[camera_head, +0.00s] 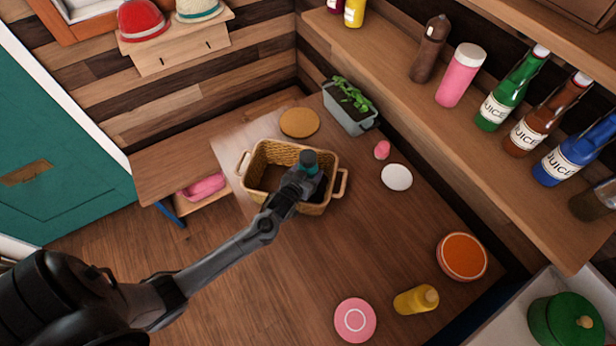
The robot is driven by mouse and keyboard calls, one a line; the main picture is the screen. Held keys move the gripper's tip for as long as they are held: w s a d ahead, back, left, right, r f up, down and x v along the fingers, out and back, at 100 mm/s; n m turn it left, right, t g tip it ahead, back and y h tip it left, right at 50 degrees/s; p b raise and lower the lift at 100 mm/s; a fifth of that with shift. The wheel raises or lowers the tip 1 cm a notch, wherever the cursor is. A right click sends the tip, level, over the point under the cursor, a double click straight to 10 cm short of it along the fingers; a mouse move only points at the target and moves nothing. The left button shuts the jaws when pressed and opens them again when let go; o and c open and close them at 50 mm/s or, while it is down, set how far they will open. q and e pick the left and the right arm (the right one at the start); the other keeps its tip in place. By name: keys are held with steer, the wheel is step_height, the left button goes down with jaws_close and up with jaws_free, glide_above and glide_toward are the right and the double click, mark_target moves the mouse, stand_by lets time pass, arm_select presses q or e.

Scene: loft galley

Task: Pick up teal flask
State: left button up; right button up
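The teal flask (308,158) shows only its dark cap and a bit of teal below it, at the right part of the wicker basket (261,153). The rest of it is hidden by my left gripper (308,178). My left arm reaches in from the lower left, and its gripper is over the basket, right at the flask. The fingers are dark and overlap the flask, so I cannot tell whether they are shut on it. My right gripper is not in view.
On the table are a cork mat (300,122), a planter (349,118), a small pink item (382,150), a white disc (397,177), an orange-topped dish (462,257), a yellow bottle (416,300) and a pink disc (355,320). Bottles line the shelf (400,96). The table's middle is clear.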

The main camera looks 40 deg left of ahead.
arm_select(q)
steer(key=c, duration=0.7)
steer(key=shift+r, duration=0.1)
steer(key=shift+c, duration=0.3)
